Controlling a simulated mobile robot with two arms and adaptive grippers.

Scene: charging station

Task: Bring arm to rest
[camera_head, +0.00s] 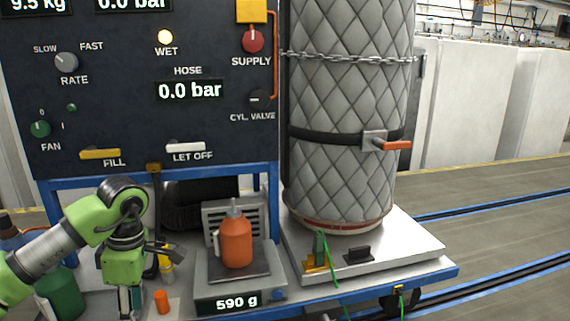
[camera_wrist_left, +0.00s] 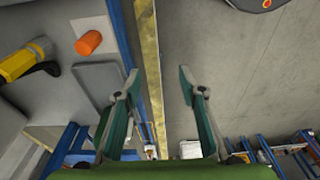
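My left arm comes in from the left in the head view, with its green wrist bent downward and the gripper (camera_head: 130,302) low, in front of the station's shelf. In the left wrist view the gripper's two fingers (camera_wrist_left: 160,82) are spread apart with nothing between them. Between and below them is grey floor and a yellow floor line (camera_wrist_left: 148,60). My right arm and right gripper are not in view.
An orange bottle (camera_head: 236,243) stands on a scale (camera_head: 240,279) reading 590 g. A small orange cylinder (camera_head: 161,301) is close right of the left gripper. A padded tank (camera_head: 345,90) stands on a white platform (camera_head: 415,247). The control panel (camera_head: 215,125) rises behind.

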